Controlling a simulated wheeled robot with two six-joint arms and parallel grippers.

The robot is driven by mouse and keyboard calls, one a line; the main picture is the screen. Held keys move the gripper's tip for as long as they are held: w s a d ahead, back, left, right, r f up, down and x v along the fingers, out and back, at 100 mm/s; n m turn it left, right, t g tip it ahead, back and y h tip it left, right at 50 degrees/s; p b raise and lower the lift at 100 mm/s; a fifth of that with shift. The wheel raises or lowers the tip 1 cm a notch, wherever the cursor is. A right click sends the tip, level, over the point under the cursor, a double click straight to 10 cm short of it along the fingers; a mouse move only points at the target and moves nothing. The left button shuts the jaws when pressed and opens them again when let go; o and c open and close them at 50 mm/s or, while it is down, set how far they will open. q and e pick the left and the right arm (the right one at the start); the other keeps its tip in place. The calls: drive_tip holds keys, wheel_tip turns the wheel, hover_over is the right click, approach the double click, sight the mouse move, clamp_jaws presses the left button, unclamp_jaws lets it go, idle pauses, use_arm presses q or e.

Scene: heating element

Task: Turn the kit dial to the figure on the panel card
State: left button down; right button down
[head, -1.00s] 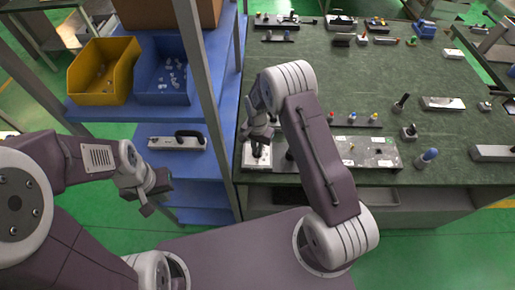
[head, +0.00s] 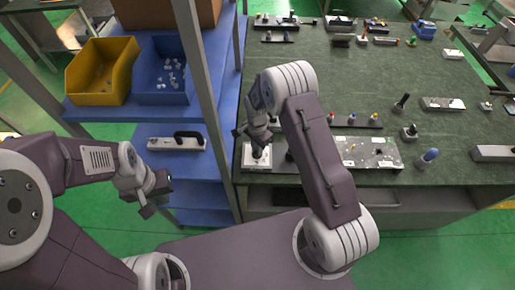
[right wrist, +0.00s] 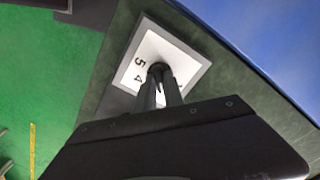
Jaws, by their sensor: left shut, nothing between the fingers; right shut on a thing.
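The kit dial is a white square plate (head: 248,163) with a dark knob at the near left corner of the green workbench. My right gripper (head: 258,147) is over it. In the right wrist view its fingers (right wrist: 160,88) are shut on the dark knob (right wrist: 159,70), pointing down at the plate (right wrist: 180,50). The figures 5 and 4 show on the plate; the other figures are hidden or out of view. My left gripper (head: 155,198) is shut and empty, in front of the blue shelf. I cannot make out a panel card with a readable figure.
A silver panel (head: 367,153) lies right of my right forearm, with a strip of coloured knobs (head: 355,121) behind it. A grey shelf post (head: 205,90) stands left of the dial. Yellow (head: 100,75) and blue (head: 163,88) bins sit on the shelf.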

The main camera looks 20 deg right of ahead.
drive_tip(key=shift+r, duration=0.1)
drive_tip(key=c, duration=1.6)
unclamp_jaws()
drive_tip(key=shift+o, duration=0.8)
drive_tip(key=shift+a, duration=0.15)
drive_tip(key=shift+r, duration=0.3)
wheel_tip(320, 180, up, 8)
drive_tip(key=b, duration=0.1)
drive_tip(key=shift+r+b, duration=0.25)
drive_tip(key=shift+b, duration=0.05)
